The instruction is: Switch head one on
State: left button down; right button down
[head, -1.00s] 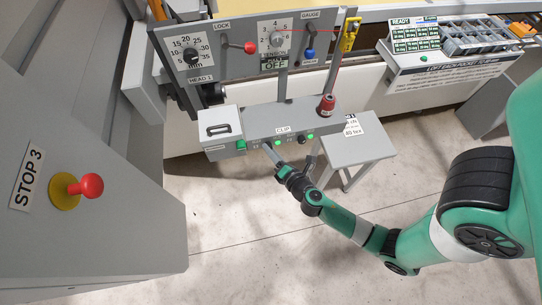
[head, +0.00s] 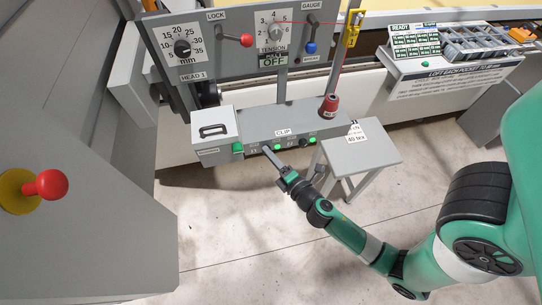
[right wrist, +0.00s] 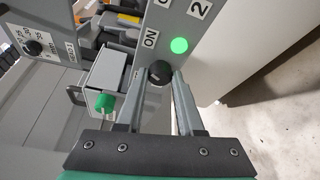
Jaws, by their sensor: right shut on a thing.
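An ON label (right wrist: 151,39) and a lit green lamp (right wrist: 179,46) are beside this knob. The fingers partly hide the knob. The HEAD 1 panel (head: 225,65) stands above the box. My left gripper is not in view.
A red lock lever (head: 246,41) and blue gauge lever (head: 310,47) are on the panel. A stool (head: 360,153) is close on the right.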

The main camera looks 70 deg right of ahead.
jog(key=c, duration=0.5)
grip_release()
jog(key=shift+c, duration=0.2)
jog(key=b+v, duration=0.4)
jog(key=v, duration=0.7)
jog(key=shift+s+a, duration=0.2)
jog(key=shift+s, duration=0.05)
jog(key=shift+r, duration=0.1)
